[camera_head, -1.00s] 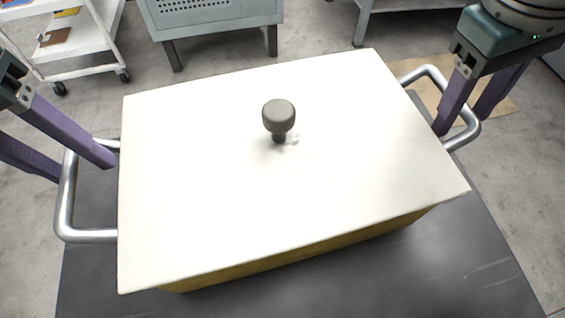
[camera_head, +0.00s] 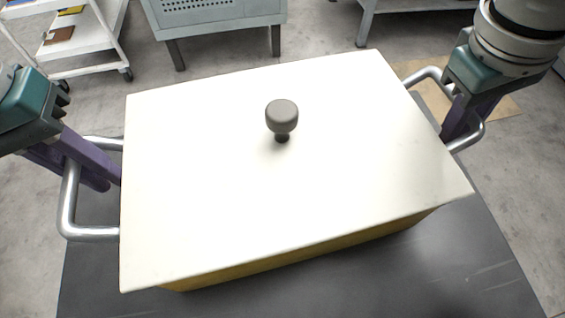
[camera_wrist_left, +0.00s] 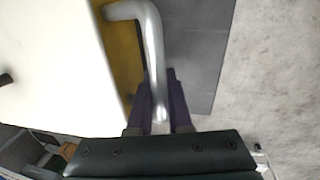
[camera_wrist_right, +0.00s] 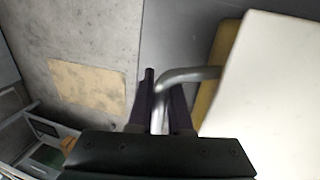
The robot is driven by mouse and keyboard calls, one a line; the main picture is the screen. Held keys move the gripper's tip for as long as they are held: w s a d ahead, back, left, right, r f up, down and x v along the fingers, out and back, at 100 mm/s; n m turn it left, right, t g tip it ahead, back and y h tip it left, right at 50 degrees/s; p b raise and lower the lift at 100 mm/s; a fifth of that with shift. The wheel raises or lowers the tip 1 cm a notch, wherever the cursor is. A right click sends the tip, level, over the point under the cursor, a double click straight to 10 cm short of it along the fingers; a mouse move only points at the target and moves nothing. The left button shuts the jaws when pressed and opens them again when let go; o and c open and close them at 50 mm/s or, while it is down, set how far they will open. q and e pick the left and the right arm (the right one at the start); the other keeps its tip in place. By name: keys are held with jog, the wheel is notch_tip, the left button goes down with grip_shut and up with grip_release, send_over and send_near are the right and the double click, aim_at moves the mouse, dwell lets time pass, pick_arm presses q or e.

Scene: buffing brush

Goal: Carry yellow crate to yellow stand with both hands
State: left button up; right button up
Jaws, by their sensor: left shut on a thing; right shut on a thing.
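The yellow crate (camera_head: 300,254) sits on a dark grey surface, and its white lid (camera_head: 220,190) with a grey knob (camera_head: 282,115) hides most of it. Its left metal handle (camera_head: 68,205) passes between the fingers of my left gripper (camera_head: 108,180), which is shut on it. The left wrist view also shows this handle (camera_wrist_left: 152,50) between the purple fingers. My right gripper (camera_head: 455,130) is shut on the right handle (camera_head: 472,141); the right wrist view shows that handle (camera_wrist_right: 185,75) between the fingers. I see no yellow stand.
The dark grey surface (camera_head: 450,270) extends in front of the crate. Behind are a white shelf cart (camera_head: 85,45), a grey cabinet (camera_head: 220,12) and another table's leg (camera_head: 365,27). Brown cardboard (camera_head: 500,105) lies on the concrete floor at right.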

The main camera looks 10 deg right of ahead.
pick_arm(q)
grip_shut()
pick_arm(e)
grip_shut()
pick_arm(q)
jog(key=shift+r, duration=0.15)
pick_arm(e)
jog(key=shift+r, duration=0.1)
dwell(0.4)
